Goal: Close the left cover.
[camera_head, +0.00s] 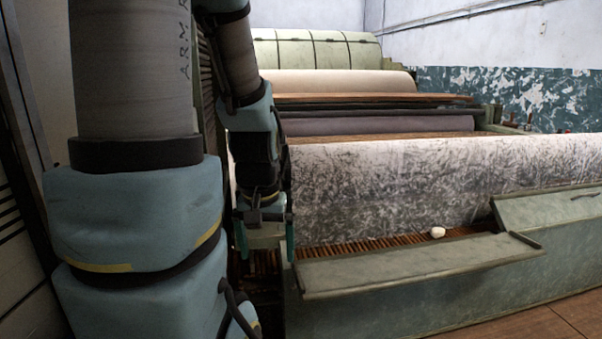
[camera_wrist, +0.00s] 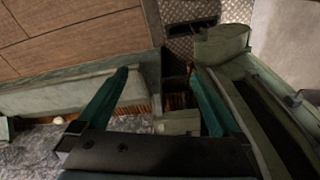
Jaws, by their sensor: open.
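The left cover (camera_head: 420,262) is a long grey-green panel on the front of the machine. It is open, folded outward and lying nearly flat, with a slatted brown opening (camera_head: 385,241) showing behind it. In the wrist view the cover (camera_wrist: 65,95) lies at the left, beside the left finger. My gripper (camera_head: 266,252) points down just left of the cover's left end. Its teal fingers are apart, and the wrist view shows them (camera_wrist: 158,75) open. A pale green block shows between them; I cannot tell whether it is touched.
A right cover (camera_head: 550,207) slopes upward beside the left one. A small white object (camera_head: 437,232) lies at the opening. A mottled fabric sheet (camera_head: 420,185) hangs behind. Wooden floor (camera_wrist: 70,30) is clear in front. Green machine framework (camera_wrist: 255,100) stands close on the right in the wrist view.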

